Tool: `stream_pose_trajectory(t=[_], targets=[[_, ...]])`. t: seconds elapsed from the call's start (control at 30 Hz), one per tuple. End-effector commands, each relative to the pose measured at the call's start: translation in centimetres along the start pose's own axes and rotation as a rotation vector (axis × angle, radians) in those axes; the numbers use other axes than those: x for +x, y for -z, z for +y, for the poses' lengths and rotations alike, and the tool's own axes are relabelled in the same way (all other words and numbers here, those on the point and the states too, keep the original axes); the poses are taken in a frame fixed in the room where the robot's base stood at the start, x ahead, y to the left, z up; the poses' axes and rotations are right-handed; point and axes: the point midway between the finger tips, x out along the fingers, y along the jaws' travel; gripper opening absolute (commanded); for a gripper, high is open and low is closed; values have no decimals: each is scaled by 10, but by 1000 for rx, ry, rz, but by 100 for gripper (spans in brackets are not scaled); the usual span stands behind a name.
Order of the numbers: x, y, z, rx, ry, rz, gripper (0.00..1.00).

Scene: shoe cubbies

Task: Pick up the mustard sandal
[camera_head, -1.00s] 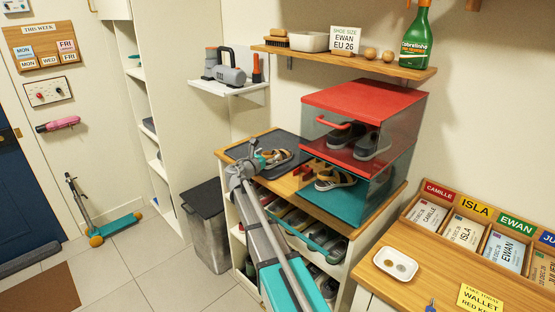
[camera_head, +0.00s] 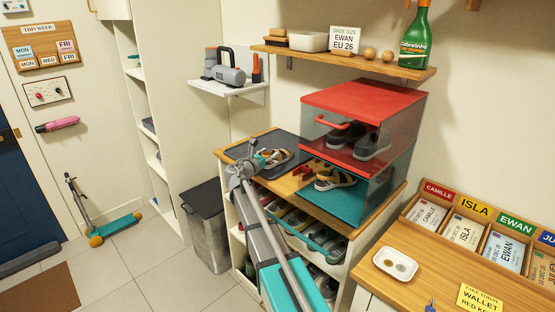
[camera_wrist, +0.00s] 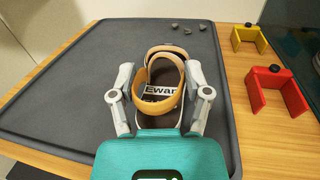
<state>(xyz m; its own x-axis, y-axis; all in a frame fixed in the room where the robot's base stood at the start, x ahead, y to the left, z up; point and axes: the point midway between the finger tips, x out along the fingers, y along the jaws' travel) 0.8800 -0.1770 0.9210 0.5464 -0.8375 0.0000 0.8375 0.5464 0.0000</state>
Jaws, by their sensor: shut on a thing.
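The mustard sandal (camera_wrist: 147,105) has tan-mustard straps and a dark insole with a white label reading "Ewan". It is on or just over the dark grey mat (camera_wrist: 72,85); I cannot tell whether it touches it. My gripper (camera_wrist: 160,78) is shut on the sandal, one finger on each side. In the head view, my gripper (camera_head: 257,161) is at the mat's front, and the sandal (camera_head: 279,156) shows just beyond it. The sandal's near end is partly hidden by the gripper's teal body.
Yellow (camera_wrist: 248,38) and red (camera_wrist: 276,90) brackets stand right of the mat on the wooden top. Small grey stones (camera_wrist: 187,30) lie at the mat's back. Another strapped sandal (camera_head: 337,180) sits in the lower clear box, below the red-lidded box (camera_head: 362,100). The mat's left part is clear.

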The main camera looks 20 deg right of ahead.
Motion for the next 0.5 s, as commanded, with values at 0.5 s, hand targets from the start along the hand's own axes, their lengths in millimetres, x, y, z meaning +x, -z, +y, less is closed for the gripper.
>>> stream_pose_trajectory(t=[0.5], targets=[[0, -7, 0, 0, -1, 0, 13]])
